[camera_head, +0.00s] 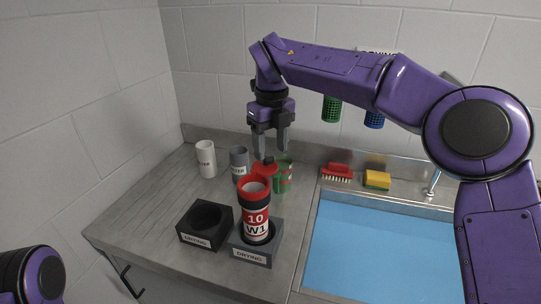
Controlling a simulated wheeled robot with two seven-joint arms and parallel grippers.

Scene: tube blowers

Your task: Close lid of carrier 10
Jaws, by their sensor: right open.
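Carrier 10 (257,213) is a red and white tube marked "10 W1". It stands upright in a grey block (251,252) labelled "DRYING". Its red lid (264,167) appears swung open at the far side of the mouth, and the inside of the tube shows grey. My right gripper (272,152) points down with its fingers apart, just above and behind the lid. Nothing is seen between its fingers. I cannot tell whether a fingertip touches the lid. Of my left arm only a dark and purple link shows at the lower left; its gripper is out of view.
An empty black drying block (204,222) stands left of the carrier. A white cup (205,159), a grey cup (239,161) and a green container (283,173) stand behind. A blue-filled sink (380,245) lies right, with a red brush (337,172) and sponge (377,180) behind it.

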